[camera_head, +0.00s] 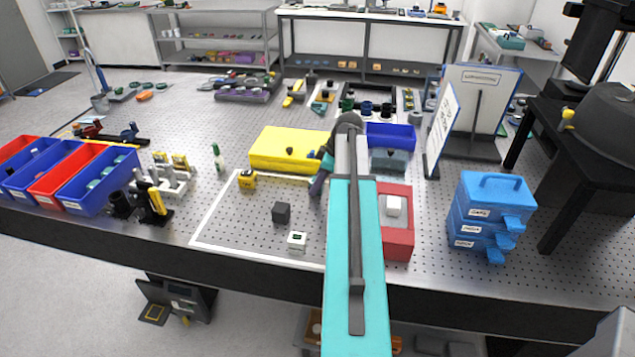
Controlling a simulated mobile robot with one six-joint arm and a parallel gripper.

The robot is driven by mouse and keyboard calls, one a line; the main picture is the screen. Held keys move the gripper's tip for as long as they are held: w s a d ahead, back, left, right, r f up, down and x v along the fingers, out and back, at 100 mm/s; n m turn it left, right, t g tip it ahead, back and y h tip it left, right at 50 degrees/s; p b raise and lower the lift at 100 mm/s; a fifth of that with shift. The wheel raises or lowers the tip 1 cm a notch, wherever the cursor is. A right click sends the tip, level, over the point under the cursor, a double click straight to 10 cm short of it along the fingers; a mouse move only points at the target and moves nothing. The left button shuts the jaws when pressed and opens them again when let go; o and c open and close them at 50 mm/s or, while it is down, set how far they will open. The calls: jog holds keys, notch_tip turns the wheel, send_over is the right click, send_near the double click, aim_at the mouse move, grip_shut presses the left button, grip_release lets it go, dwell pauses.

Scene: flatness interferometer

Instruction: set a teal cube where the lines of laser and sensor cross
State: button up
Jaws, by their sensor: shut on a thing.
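My arm reaches away from the bottom over the bench, and my gripper (320,174) is partly hidden at its far end, left of the arm. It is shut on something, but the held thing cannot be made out. No teal cube shows clearly. A white-outlined area (225,236) on the bench holds a dark cube (281,212), a white block with a dark green mark (297,240) and a small yellow block (247,181). I cannot tell which things are the laser and the sensor, and no crossing lines can be seen.
A large yellow box (270,148) lies behind the outlined area. A red tray (397,242) with a white cube (393,206) is right of my arm. Blue drawers (490,215) stand further right. Red and blue bins (85,190) stand at left. The outlined area's left front is clear.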

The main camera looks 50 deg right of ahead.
jog(key=shift+f, duration=0.15)
jog(key=o, duration=1.3)
jog(key=shift+o, duration=0.2)
jog(key=shift+r, duration=0.25)
jog(key=b+v, duration=0.3)
jog(key=v, duration=0.9)
